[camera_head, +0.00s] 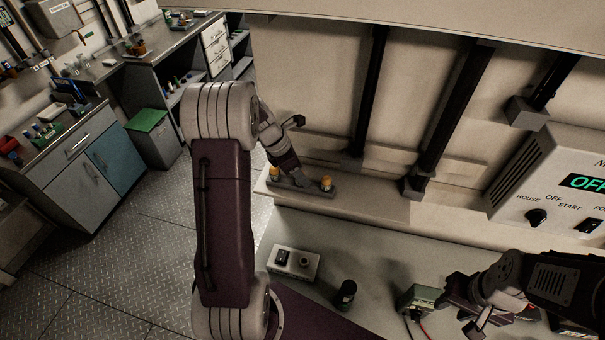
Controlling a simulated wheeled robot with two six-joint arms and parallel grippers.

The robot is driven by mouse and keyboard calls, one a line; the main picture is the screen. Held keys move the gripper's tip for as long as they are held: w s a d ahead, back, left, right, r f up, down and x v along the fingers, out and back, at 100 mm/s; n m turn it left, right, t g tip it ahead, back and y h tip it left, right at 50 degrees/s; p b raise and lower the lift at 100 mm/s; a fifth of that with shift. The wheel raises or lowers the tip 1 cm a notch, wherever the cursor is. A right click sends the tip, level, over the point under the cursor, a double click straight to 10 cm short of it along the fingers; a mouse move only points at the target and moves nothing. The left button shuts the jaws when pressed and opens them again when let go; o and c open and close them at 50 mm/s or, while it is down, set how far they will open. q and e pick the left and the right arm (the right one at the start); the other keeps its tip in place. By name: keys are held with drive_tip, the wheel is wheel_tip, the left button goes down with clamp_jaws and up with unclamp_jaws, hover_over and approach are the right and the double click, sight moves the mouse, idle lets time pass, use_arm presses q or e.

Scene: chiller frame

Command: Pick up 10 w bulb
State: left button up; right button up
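Two small orange-topped pieces, one on the left (275,173) and one on the right (327,184), stand at the ends of a dark grey holder (316,192) on the ledge. They look like bulbs, but I cannot read any wattage, so I cannot tell which is 10 W. My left gripper (297,179) reaches down over the middle of the holder, between the two pieces. Its fingertips are too small and dark to tell open from shut. My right gripper (461,309) is at the lower right over the bench, fingers apart, beside a grey-green box (420,297).
A white box with a black switch and a round socket (293,263) and a black cylinder (346,292) stand on the bench. A control panel reading OFF (560,195) is at the right. Dark upright struts (446,120) stand behind the ledge. Cabinets (88,170) are at the left.

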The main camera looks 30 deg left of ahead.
use_arm(q)
drive_tip(key=shift+f, duration=0.55)
drive_tip(key=shift+s+f, duration=0.2)
drive_tip(key=shift+s, duration=0.05)
drive_tip(key=shift+w+d, duration=0.15)
drive_tip(key=shift+w, duration=0.1)
clamp_jaws()
use_arm(e)
drive_tip(key=shift+s+a+r, duration=0.15)
drive_tip(key=shift+s+r, duration=0.2)
use_arm(q)
drive_tip(key=shift+s, duration=0.1)
